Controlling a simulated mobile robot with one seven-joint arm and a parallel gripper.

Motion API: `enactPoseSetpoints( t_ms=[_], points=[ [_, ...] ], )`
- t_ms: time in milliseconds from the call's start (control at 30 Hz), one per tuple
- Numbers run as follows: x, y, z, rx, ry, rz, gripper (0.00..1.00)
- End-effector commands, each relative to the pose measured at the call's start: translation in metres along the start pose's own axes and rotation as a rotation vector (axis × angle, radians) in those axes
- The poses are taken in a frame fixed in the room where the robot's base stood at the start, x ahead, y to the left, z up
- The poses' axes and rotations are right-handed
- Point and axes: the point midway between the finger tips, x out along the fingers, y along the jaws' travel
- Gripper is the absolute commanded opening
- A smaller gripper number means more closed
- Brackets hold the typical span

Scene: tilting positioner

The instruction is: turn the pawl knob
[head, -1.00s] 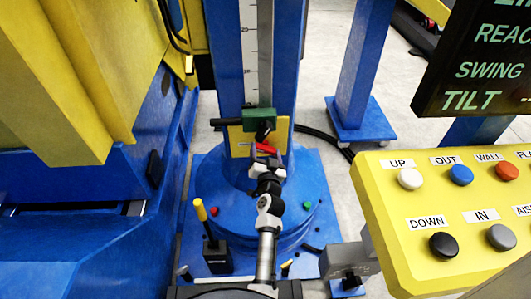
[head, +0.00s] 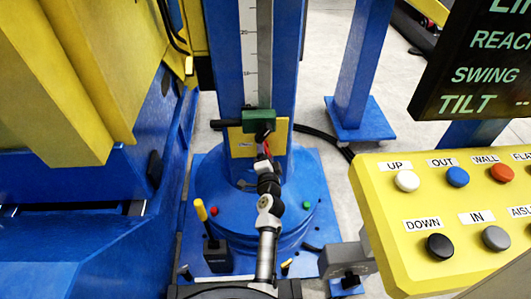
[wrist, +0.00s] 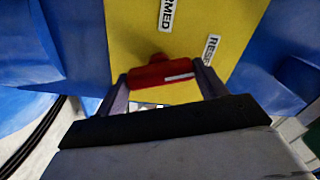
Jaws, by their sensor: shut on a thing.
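The pawl knob (wrist: 160,72) is a red bar with a white line, on a yellow plate (wrist: 120,25) on the blue column. In the wrist view it lies between the two fingers of my gripper (wrist: 163,82), which is shut on it. Its white line runs nearly level there, toward the right finger. Labels on the plate read "...RMED" (wrist: 166,14) and "RES..." (wrist: 211,48), each partly cut off. In the head view my gripper (head: 266,156) reaches the plate and hides most of the knob, leaving a small red part.
A green block (head: 258,121) with a dark bar sits just above the plate, by the scale. A yellow-topped lever (head: 201,210) stands left of my arm. A yellow button panel (head: 400,215) fills the right side. A large blue and yellow machine (head: 75,195) stands left.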

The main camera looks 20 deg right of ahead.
Motion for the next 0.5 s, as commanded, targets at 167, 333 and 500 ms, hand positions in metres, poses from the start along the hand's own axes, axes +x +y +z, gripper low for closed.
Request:
enactPoseSetpoints(
  t_ms=[167, 333, 500],
  points=[
    [0.0008, -0.0019, -0.0012, 0.031, 0.003, -0.003, 0.48],
    [0.0009, -0.0019, -0.0012, 0.041, 0.003, -0.004, 0.48],
    [0.0009, -0.0020, -0.0012, 0.041, 0.003, -0.004, 0.48]
  ],
)
